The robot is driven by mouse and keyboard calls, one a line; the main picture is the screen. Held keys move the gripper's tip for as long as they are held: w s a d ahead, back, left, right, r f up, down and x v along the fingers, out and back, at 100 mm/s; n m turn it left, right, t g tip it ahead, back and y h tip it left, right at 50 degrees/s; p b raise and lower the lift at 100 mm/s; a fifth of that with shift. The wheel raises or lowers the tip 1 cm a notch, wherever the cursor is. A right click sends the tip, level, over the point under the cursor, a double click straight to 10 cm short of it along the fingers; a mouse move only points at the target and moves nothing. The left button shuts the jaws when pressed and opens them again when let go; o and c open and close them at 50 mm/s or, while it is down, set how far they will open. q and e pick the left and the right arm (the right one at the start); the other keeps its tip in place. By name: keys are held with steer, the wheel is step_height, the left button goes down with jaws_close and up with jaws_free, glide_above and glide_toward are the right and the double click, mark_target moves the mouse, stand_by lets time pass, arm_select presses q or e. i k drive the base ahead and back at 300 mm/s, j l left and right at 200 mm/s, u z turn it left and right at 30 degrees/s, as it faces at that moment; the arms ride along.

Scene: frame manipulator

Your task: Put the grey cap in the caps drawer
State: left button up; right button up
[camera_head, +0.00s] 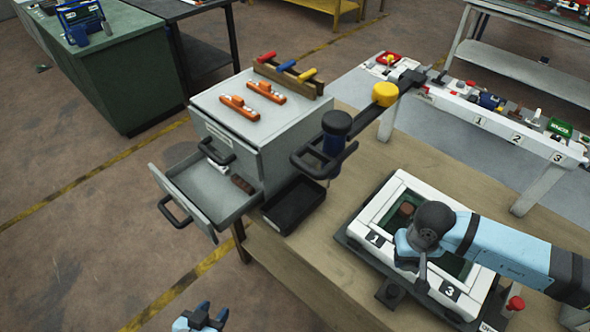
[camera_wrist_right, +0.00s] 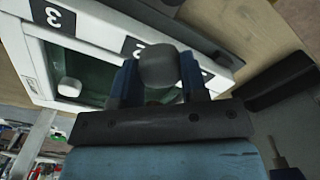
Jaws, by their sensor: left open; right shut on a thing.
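My right gripper (camera_head: 420,266) is over the white frame on the table in the head view. In the right wrist view its two dark blue fingers (camera_wrist_right: 160,85) are shut on a rounded grey cap (camera_wrist_right: 158,65). The head view does not clearly show the cap. A grey cabinet (camera_head: 272,140) stands at the table's left end with a drawer (camera_head: 200,185) pulled out. A small brown piece (camera_head: 242,184) lies inside the drawer. I cannot read the drawer labels. My left gripper (camera_head: 200,318) is open and empty at the bottom edge, away from the cabinet.
The white numbered frame (camera_head: 385,200) has a dark green inside, where another pale cap (camera_wrist_right: 69,88) shows. A black tray (camera_head: 293,205) sits beside the cabinet. A black bracket with a dark blue-bodied tool (camera_head: 336,130) stands between cabinet and frame. Orange tools (camera_head: 240,106) lie on the cabinet.

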mark_target(197, 193)
steer(key=j+z, duration=0.2)
steer(key=j, duration=3)
steer(key=i+j, duration=0.15)
steer(key=j, duration=0.25)
steer(key=i, duration=0.4)
steer(key=j+z, duration=0.05)
